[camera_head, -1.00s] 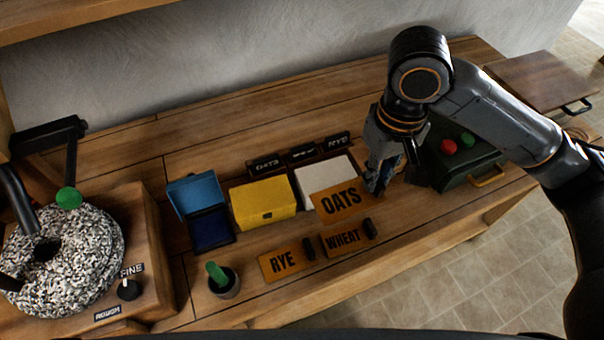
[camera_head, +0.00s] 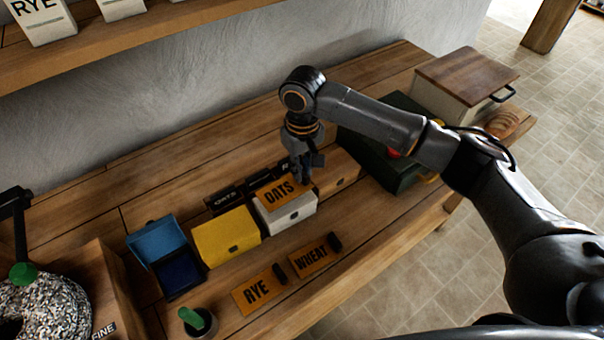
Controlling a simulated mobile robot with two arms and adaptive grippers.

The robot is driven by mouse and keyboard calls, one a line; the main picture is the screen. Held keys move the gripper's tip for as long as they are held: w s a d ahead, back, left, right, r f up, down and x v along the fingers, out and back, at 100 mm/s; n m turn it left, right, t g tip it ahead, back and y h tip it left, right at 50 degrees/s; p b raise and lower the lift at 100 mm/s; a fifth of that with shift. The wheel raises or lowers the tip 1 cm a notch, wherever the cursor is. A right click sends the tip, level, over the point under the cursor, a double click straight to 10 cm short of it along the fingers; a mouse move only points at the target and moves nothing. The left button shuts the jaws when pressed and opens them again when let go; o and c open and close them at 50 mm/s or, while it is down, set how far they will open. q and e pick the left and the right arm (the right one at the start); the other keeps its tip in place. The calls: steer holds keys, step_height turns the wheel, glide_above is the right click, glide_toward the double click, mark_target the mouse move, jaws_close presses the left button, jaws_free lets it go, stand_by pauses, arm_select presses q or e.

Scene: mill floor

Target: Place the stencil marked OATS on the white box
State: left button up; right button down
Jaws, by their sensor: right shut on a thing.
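The orange stencil marked OATS (camera_head: 279,191) is at the top of the white box (camera_head: 290,217), overlapping its lid, with its letters facing me. I cannot tell whether it rests fully on the lid or is held slightly above it. My right gripper (camera_head: 304,178) is shut on the stencil at its right end; the fingertips are partly hidden. The white box stands on the wooden bench, right of the yellow box (camera_head: 226,236). My left gripper is not in view.
Orange stencils marked RYE (camera_head: 257,290) and WHEAT (camera_head: 313,258), with dark handles, lie in front. An open blue box (camera_head: 160,244) stands left. A small cup (camera_head: 203,322) with a green-handled tool is at the front. A dark green case (camera_head: 385,165) lies behind my right arm.

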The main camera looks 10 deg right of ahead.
step_height(320, 180, down, 3)
steer(key=shift+w+r+p, duration=0.1)
steer(key=shift+w+p, duration=0.05)
steer(key=shift+p, duration=0.6)
steer(key=shift+f, duration=0.2)
steer(key=shift+f, duration=0.1)
steer(key=c, duration=1.3)
jaws_free()
steer(key=shift+c, duration=0.2)
steer(key=shift+r, duration=0.45)
step_height(320, 180, up, 11)
steer(key=b, duration=0.3)
steer(key=shift+r, duration=0.15)
